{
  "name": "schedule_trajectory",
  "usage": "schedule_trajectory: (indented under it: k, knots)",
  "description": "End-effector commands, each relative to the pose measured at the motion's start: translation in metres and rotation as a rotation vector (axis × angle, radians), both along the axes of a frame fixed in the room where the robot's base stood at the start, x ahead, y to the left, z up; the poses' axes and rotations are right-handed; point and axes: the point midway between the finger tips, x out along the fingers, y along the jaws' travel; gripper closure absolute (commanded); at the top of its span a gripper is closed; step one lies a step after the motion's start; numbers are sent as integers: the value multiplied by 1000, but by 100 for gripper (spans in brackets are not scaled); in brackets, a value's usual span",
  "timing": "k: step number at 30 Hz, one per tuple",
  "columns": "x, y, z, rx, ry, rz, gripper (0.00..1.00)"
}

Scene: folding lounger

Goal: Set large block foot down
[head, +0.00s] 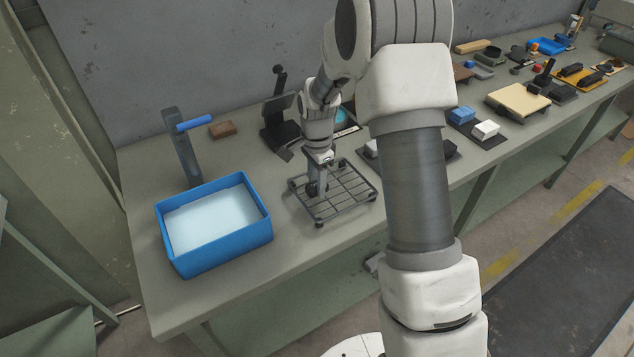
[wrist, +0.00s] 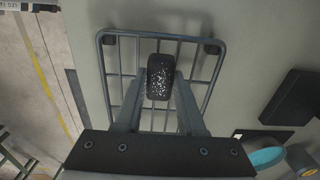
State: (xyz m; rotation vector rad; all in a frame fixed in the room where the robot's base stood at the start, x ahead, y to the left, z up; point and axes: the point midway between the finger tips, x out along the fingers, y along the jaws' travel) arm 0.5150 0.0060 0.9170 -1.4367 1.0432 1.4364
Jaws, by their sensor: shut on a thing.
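My gripper (wrist: 160,92) is shut on a dark, speckled block (wrist: 160,76), with a finger on each side of it. In the wrist view the block sits over the bars of a dark wire rack (wrist: 104,71). In the head view the gripper (head: 315,190) points down at the left part of the rack (head: 352,187), and only a little of the dark block shows there. I cannot tell whether the block touches the bars. No separate foot can be made out on it.
A blue basin (head: 262,235) of pale liquid stands left of the rack, with a blue-handled tap (head: 185,150) behind it. A brown block (head: 222,129) and a dark stand (head: 280,125) are behind. Bare bench (head: 290,240) lies in front of the rack. Several trays and blocks line the right.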

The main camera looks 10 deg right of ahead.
Motion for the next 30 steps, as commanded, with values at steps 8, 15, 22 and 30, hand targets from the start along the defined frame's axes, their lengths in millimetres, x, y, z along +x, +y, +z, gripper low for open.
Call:
schedule_trajectory:
  k: [8, 15, 22, 30]
  knots:
    - [0, 0, -3, 0, 0, 0, 42]
    - [0, 0, -3, 0, 0, 0, 31]
    - [0, 0, 6, 0, -2, 0, 31]
    - [1, 0, 60, 0, -5, 0, 31]
